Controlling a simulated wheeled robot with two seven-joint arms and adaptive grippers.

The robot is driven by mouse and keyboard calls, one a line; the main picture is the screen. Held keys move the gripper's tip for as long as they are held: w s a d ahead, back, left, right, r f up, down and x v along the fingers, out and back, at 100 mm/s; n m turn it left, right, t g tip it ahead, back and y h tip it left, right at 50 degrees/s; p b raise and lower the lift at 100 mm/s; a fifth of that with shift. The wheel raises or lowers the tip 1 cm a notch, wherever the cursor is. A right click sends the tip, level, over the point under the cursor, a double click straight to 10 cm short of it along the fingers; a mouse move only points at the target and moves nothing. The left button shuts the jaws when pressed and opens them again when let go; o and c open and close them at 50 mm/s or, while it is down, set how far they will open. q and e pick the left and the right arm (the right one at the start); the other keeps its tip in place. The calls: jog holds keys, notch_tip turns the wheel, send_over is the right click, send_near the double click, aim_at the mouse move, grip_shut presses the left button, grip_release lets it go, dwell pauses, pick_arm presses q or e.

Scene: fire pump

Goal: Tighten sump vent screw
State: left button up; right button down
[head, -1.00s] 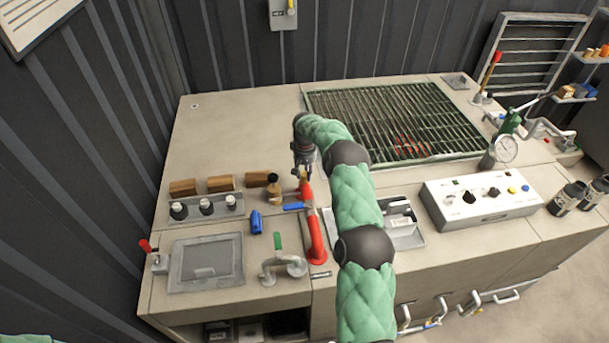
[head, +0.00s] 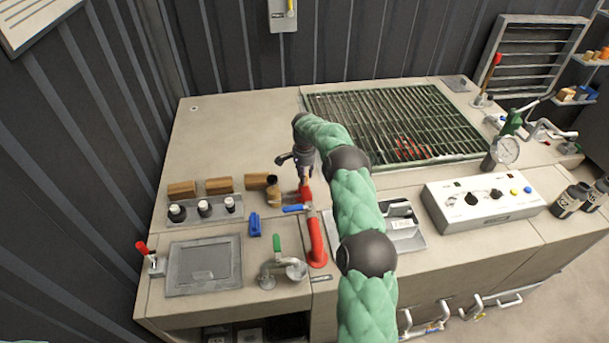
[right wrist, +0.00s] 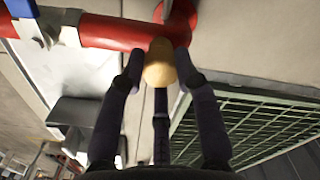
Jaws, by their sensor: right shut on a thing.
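The red pipe (head: 315,238) rises from the front of the bench top and carries a blue-handled valve (head: 295,208). In the right wrist view a rounded tan knob (right wrist: 160,72) stands by the red pipe (right wrist: 105,32); I take it to be the vent screw. My right gripper (head: 304,181) points down over the pipe's far end. In its wrist view the dark fingers (right wrist: 158,66) are closed around the knob, which shows between their tips. The knob's lower end and thread are hidden. My left gripper is out of view.
A wooden-handled tool (head: 273,190) stands close left of my right gripper, by wooden blocks (head: 219,186) and a row of bottles (head: 204,208). A green grate (head: 400,120) lies behind to the right. A control box (head: 482,204) stands right. The back left bench top is clear.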

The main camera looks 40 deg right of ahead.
jog(key=shift+s+a+f+m, duration=0.1)
jog(key=shift+a+f+m, duration=0.15)
jog(key=shift+m, duration=0.35)
jog(key=c, duration=0.9)
grip_release()
jog(key=shift+r, duration=0.1)
jog(key=shift+d+r, duration=0.1)
jog(key=shift+r, duration=0.2)
notch_tip(320, 180, up, 12)
jog(key=shift+f, duration=0.25)
